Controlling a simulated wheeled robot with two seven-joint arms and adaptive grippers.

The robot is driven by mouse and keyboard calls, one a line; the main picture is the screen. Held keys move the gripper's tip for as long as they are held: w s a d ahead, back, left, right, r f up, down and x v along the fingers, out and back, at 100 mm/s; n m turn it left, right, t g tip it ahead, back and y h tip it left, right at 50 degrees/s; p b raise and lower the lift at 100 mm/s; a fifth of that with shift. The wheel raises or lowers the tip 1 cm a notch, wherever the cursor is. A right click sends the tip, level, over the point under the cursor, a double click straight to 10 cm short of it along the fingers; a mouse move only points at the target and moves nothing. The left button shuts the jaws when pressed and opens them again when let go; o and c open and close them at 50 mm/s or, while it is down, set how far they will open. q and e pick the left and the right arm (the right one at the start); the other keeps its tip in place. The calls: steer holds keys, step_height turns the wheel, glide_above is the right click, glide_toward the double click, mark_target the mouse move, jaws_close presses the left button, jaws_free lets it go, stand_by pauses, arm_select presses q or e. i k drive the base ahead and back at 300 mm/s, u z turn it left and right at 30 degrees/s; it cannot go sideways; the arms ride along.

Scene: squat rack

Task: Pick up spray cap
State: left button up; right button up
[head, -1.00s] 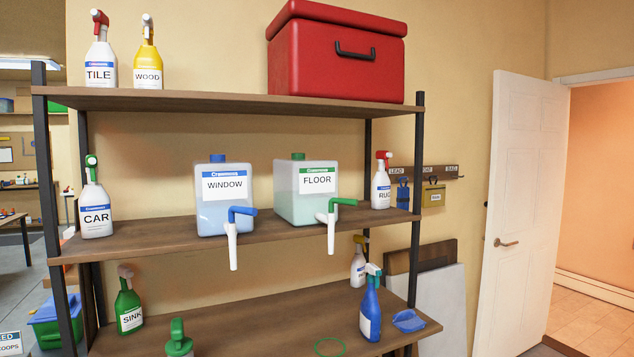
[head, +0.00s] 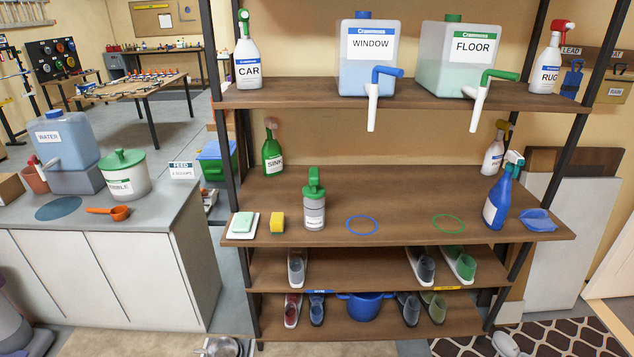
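No loose spray cap is clearly identifiable; several bottles carry spray tops. A green top (head: 314,180) sits on a clear-grey labelled bottle (head: 314,211) on the lower wooden shelf (head: 400,205). A blue bottle (head: 496,204) with a pale teal and white spray head (head: 513,163) stands at that shelf's right. The green SINK bottle (head: 272,156), with a dull brownish spray head, stands at its back left. A white bottle (head: 493,155) is at the back right, partly hidden. Neither of my grippers is in the head view.
WINDOW (head: 369,72) and FLOOR (head: 456,70) jugs with taps stand above, between CAR (head: 247,62) and RUG (head: 549,70) bottles. Blue (head: 362,225) and green (head: 448,223) rings mark bare shelf. A yellow sponge (head: 277,222) lies left. Rack posts flank the shelves; shoes sit below.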

mark_target(314, 189)
steer(key=z, duration=0.05)
steer(key=k, duration=0.35)
steer(key=u, duration=1.15)
steer(key=i, duration=1.45)
steer(key=z, duration=0.85)
